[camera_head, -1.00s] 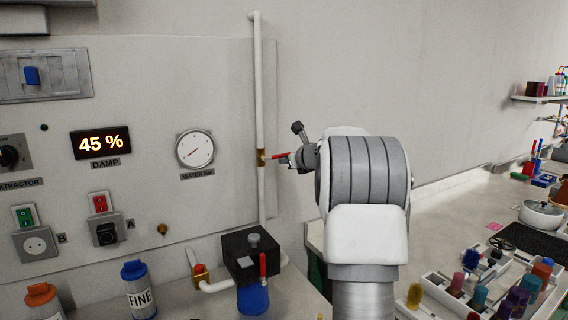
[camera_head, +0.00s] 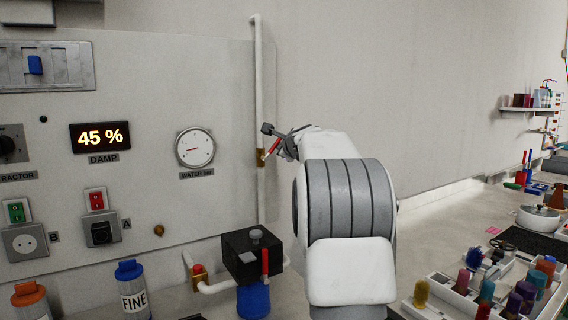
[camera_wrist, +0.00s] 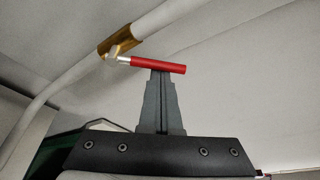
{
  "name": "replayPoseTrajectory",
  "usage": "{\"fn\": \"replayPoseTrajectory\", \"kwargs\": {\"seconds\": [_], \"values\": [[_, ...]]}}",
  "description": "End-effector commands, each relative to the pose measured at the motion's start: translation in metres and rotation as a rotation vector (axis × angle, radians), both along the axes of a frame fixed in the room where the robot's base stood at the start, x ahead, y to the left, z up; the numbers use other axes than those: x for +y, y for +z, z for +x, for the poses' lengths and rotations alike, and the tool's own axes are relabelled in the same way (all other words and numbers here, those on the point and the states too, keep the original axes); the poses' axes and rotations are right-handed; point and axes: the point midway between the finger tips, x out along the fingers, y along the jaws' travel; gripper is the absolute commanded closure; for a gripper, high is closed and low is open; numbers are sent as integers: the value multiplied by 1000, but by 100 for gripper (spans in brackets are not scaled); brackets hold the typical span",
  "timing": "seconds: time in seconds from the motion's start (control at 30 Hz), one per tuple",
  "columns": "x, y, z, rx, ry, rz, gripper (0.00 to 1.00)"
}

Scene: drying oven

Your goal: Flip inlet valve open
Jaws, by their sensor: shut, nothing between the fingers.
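The inlet valve is a brass fitting (camera_head: 261,157) on the white vertical pipe, with a red lever (camera_head: 273,146) that slants up and to the right. In the wrist view the red lever (camera_wrist: 160,65) runs across the ends of my shut fingers, with the brass fitting (camera_wrist: 118,41) at its left end. My gripper (camera_wrist: 161,74) is shut and empty, its fingertips at the lever and seemingly touching it. In the head view my gripper (camera_head: 281,147) is beside the lever, partly hidden by my wrist.
The water gauge (camera_head: 195,147) hangs on the panel left of the pipe; its needle points left. Below are a black box with a red handle (camera_head: 265,262) and a second valve with a red top (camera_head: 198,270). A bench with racks (camera_head: 437,290) stands at the right.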

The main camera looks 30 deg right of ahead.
Motion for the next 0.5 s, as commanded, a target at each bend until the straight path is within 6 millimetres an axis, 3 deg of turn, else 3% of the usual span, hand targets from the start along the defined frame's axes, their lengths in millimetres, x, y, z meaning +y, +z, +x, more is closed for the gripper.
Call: {"fn": "replayPoseTrajectory", "kwargs": {"seconds": [0.5], "values": [[22,10,2,23,1,-460,100]]}}
